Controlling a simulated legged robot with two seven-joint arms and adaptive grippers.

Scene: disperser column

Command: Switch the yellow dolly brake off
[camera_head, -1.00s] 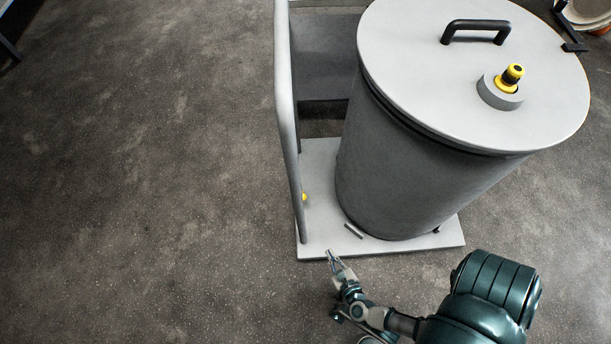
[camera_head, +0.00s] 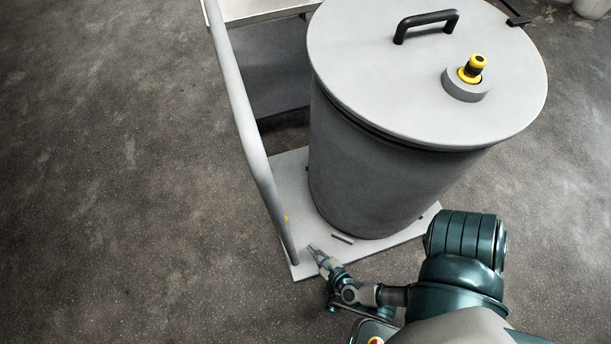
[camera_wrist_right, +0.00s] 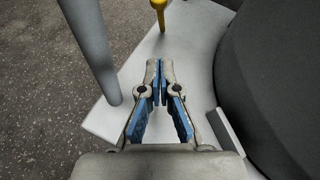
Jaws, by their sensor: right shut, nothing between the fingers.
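The dolly (camera_head: 302,265) is a flat grey platform with a tall tubular handle (camera_head: 243,125) on its left side. A small yellow part, which looks like the brake (camera_head: 286,218), shows mostly hidden behind the handle tube. In the right wrist view the yellow brake (camera_wrist_right: 159,12) stands up from the platform, its top cut off by the picture edge. My right gripper (camera_head: 313,250) is over the platform's near edge. In the right wrist view the gripper (camera_wrist_right: 160,65) is shut and empty, pointing toward the yellow brake with a gap between them. My left gripper is not in view.
A short bar (camera_head: 342,238) sits at the drum's foot. The floor at left is clear.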

